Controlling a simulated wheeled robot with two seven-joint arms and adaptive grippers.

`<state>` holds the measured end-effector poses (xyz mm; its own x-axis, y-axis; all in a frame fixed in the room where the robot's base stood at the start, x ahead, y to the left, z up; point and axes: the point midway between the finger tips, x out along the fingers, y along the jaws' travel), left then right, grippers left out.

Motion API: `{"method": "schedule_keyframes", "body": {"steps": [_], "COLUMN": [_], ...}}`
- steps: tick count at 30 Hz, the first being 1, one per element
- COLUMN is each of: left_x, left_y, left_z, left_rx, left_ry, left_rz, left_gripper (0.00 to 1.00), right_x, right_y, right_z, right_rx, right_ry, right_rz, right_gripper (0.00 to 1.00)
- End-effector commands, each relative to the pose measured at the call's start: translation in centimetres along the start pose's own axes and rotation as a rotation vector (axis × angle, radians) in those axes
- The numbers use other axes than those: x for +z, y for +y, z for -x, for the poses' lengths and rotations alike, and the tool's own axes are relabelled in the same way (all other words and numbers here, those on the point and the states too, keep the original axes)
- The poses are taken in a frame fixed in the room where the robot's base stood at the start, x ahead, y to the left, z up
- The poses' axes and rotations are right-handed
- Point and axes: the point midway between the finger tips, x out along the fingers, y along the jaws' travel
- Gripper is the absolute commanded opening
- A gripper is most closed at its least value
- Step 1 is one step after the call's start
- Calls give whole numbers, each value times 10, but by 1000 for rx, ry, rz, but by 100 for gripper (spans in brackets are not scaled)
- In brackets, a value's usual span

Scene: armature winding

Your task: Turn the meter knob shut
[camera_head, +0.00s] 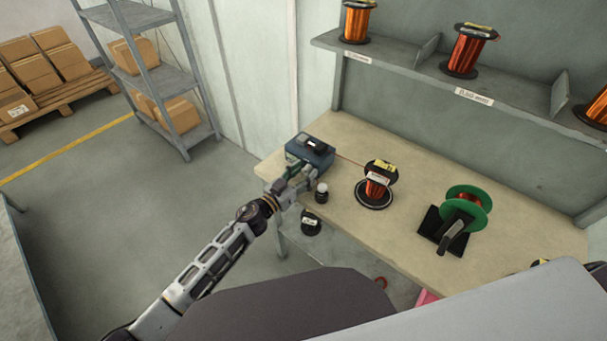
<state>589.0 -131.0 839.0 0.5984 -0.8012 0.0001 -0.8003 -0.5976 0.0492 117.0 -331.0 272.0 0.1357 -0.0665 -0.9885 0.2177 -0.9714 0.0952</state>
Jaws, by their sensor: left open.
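The meter (318,150) is a dark blue-grey box with a display on top, on the left end of the bench. My left gripper (298,172) is right at its front side, with the arm coming in from the lower left. Its fingers are open; whether they touch the meter cannot be told. The knob cannot be made out; the gripper covers part of the meter's front. My right gripper is not in view.
The bench (415,168) also holds a small dark jar (321,191), a copper wire spool (377,183) and a green spool on a black stand (465,212). A wall shelf (410,68) with several spools runs above. Another dark spool (310,222) sits below the bench's front edge.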

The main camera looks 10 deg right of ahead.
Motion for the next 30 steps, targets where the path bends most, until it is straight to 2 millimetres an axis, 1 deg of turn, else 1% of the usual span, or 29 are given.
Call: {"method": "schedule_keyframes", "body": {"steps": [4, 10, 21, 30], "left_x": [0, 0, 0, 0], "left_y": [0, 0, 0, 0], "left_z": [-2, -1, -1, -1], "left_rx": [0, 0, 0, -1], "left_ry": [-1, -1, -1, -2], "left_rz": [0, 0, 0, -36], "left_gripper": [50, 50, 3, 3], "right_x": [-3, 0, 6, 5], "right_y": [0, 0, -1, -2], "right_z": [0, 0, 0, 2], "right_rx": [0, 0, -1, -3], "right_ry": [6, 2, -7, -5], "right_rz": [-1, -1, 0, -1], "right_gripper": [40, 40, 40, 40]}}
